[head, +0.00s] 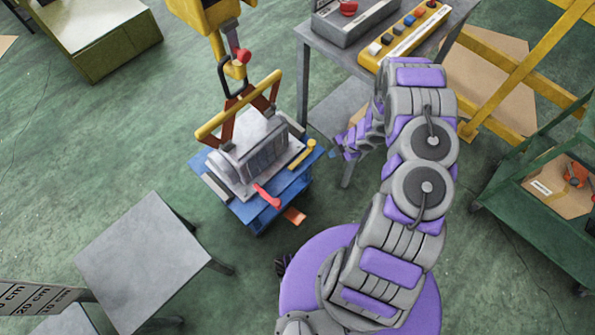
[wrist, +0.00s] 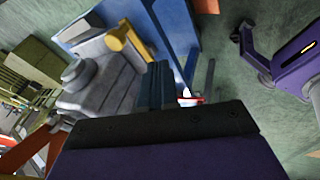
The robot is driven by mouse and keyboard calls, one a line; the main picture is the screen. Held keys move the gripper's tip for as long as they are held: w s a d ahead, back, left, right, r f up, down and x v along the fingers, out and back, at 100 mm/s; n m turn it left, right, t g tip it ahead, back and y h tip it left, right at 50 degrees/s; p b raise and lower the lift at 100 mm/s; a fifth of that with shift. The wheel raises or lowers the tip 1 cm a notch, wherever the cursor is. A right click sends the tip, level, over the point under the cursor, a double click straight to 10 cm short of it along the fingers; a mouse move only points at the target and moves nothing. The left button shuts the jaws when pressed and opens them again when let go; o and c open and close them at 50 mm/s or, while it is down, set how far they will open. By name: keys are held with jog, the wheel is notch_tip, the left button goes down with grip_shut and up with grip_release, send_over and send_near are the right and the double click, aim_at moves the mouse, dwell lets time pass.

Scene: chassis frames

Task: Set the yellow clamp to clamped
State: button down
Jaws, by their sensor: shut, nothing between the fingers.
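The yellow clamp (head: 302,156) is on the right side of the grey plate on the blue stand. Its handle points up and right toward a round knob. It also shows in the wrist view (wrist: 127,43), up and left of my fingers. A red clamp handle (head: 266,195) is at the plate's front edge. My gripper (head: 337,151) is a little right of the yellow clamp, apart from it. In the wrist view my gripper's fingers (wrist: 158,85) are together with nothing between them. I cannot tell the clamp's exact setting.
A grey ribbed block (head: 255,155) sits on the plate under a yellow lifting bar (head: 240,104) on a hook. The blue stand (head: 255,213) is below. A bench with a button panel (head: 407,38) stands behind my arm. A grey table (head: 140,262) is at left, a green shelf (head: 545,212) at right.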

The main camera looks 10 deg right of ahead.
jog(key=s+a+f+n+y, duration=0.1)
jog(key=s+a+f+y, duration=0.1)
jog(key=s+a+f, duration=0.1)
jog(key=s+a, duration=0.1)
jog(key=a, duration=0.1)
jog(key=shift+s+a+f+n+g+y, duration=0.15)
jog(key=shift+a+f+n+g+y, duration=0.15)
jog(key=shift+a+g, duration=0.1)
jog(key=b+x, duration=0.1)
jog(key=x, duration=0.2)
jog(key=w+b+x, duration=0.1)
jog(key=x, duration=0.3)
jog(key=w+b+x, duration=0.1)
jog(key=x, duration=0.3)
jog(key=shift+a+r, duration=0.25)
jog(key=shift+a, duration=0.15)
jog(key=shift+w+a+r, duration=0.1)
jog(key=shift+w+a, duration=0.3)
jog(key=shift+w, duration=0.15)
jog(key=shift+r+p, duration=0.15)
jog(key=shift+p, duration=0.2)
